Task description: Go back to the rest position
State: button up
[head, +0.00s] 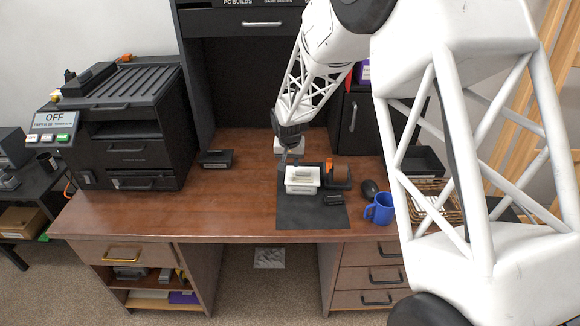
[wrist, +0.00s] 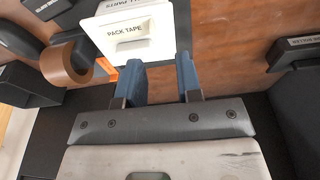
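My gripper (head: 288,150) points down over the desk near the back edge of the dark mat (head: 312,215). In the wrist view its two blue fingers (wrist: 160,72) stand apart, with a clear gap and nothing visibly held between them. A white box labelled "PACK TAPE" (wrist: 130,35) lies just beyond the fingertips in that view. I cannot tell whether a finger touches it. The head view shows a white box (head: 302,187) on the mat, in front of my gripper, and another white box (head: 292,158) partly hidden behind the gripper.
A tape dispenser with a brown roll (head: 340,175) stands right of the white box. A black printer (head: 125,130) fills the left. The desk's left-middle (head: 225,205) is clear.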

jog(key=shift+s+r, duration=0.1)
jog(key=shift+r, duration=0.2)
jog(key=s+d+r, duration=0.6)
jog(key=s+r, duration=0.3)
jog(key=s, duration=0.1)
jog(key=s+d+r, duration=0.5)
jog(key=s+r, duration=0.5)
jog(key=s+d+r, duration=0.2)
jog(key=s+d, duration=0.1)
jog(key=s, duration=1.1)
jog(key=s+d+r, duration=0.1)
jog(key=s+d, duration=0.2)
jog(key=s, duration=1)
jog(key=shift+s+d+r+t, duration=0.3)
jog(key=shift+s+r, duration=0.05)
